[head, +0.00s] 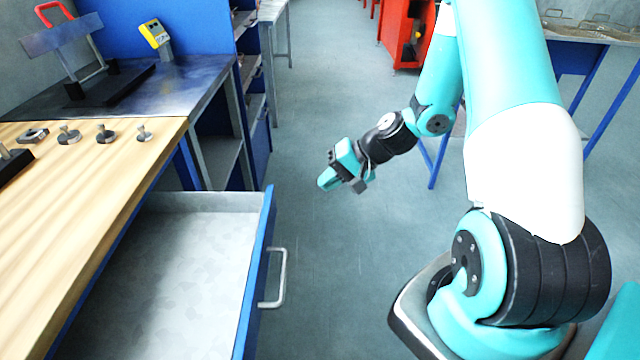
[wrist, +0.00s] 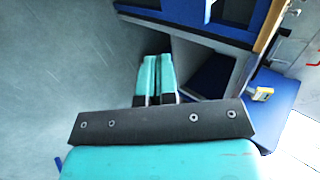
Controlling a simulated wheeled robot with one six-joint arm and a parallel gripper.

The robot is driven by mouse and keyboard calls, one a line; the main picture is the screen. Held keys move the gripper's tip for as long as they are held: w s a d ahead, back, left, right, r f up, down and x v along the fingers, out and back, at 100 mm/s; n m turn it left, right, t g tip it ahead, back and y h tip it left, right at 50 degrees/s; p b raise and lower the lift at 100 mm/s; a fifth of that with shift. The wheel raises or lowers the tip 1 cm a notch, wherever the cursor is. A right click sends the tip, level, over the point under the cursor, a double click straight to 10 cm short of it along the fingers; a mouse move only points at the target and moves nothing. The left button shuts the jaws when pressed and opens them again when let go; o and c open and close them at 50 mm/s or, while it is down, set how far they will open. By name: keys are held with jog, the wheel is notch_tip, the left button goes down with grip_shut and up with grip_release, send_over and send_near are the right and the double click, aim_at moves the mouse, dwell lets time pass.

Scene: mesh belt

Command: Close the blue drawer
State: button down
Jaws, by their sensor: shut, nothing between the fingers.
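The blue drawer (head: 258,275) stands pulled out from under the wooden-topped bench at the lower left of the head view. Its blue front carries a silver bar handle (head: 282,278), and its grey inside looks empty. My gripper (head: 325,182) is in mid-air above the floor, to the right of and beyond the drawer front, apart from it. In the wrist view my gripper (wrist: 155,75) shows its two teal fingers side by side, shut with nothing between them. A blue edge at the top of the wrist view may be part of the drawer or bench.
The wooden bench top (head: 90,225) holds several small metal parts. Beyond it is a metal-topped bench (head: 185,85) with a black stand and a yellow device (head: 156,36). A red cabinet (head: 398,35) stands at the back. The floor (head: 330,260) right of the drawer is clear.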

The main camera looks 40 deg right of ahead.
aim_at(275, 206)
jog(key=x, duration=0.3)
jog(key=r+x, duration=0.1)
jog(key=x, duration=0.2)
jog(key=a+p+x, duration=0.1)
jog(key=x, duration=0.3)
jog(key=shift+w+a+r, duration=0.15)
jog(key=shift+w, duration=0.2)
jog(key=shift+w+a, duration=0.35)
jog(key=shift+a, duration=0.05)
